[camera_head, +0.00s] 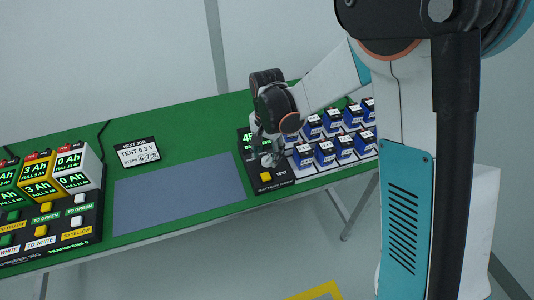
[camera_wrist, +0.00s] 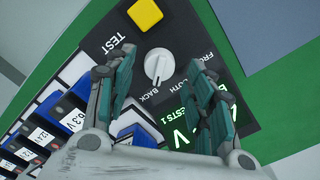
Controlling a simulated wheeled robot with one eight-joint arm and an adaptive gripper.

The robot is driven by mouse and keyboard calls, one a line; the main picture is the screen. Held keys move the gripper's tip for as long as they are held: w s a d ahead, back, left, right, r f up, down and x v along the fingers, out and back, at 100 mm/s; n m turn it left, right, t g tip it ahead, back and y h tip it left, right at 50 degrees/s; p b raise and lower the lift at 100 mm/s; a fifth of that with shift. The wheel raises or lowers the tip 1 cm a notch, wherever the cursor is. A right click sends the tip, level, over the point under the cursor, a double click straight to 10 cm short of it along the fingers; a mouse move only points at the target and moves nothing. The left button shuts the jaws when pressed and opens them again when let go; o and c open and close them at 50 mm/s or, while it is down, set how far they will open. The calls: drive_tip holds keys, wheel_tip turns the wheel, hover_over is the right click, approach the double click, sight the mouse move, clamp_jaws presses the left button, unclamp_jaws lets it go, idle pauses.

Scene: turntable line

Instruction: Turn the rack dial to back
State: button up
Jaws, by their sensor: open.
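The rack dial (camera_wrist: 159,65) is a round white knob with a raised grip on the black rack panel (camera_wrist: 118,43). Labels FRONT, BOTH and BACK are printed beside it. Its grip runs roughly up and down in the wrist view, with the lower end near BACK; which end is the pointer is hard to tell. My gripper (camera_wrist: 162,62) is open, with one finger on each side of the dial in that view. I cannot tell whether the fingers touch it.
A yellow button (camera_wrist: 145,14) marked TEST sits beside the dial. Blue batteries (camera_head: 325,152) stand in rows right of the panel. A grey mat (camera_head: 180,192), a test sign (camera_head: 138,152) and the transfer rig (camera_head: 60,240) lie to the left on the green table.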

sight(267, 157)
wheel_tip(267, 157, up, 11)
drive_tip(key=shift+r, duration=0.15)
drive_tip(key=shift+r, duration=0.1)
idle(0.5)
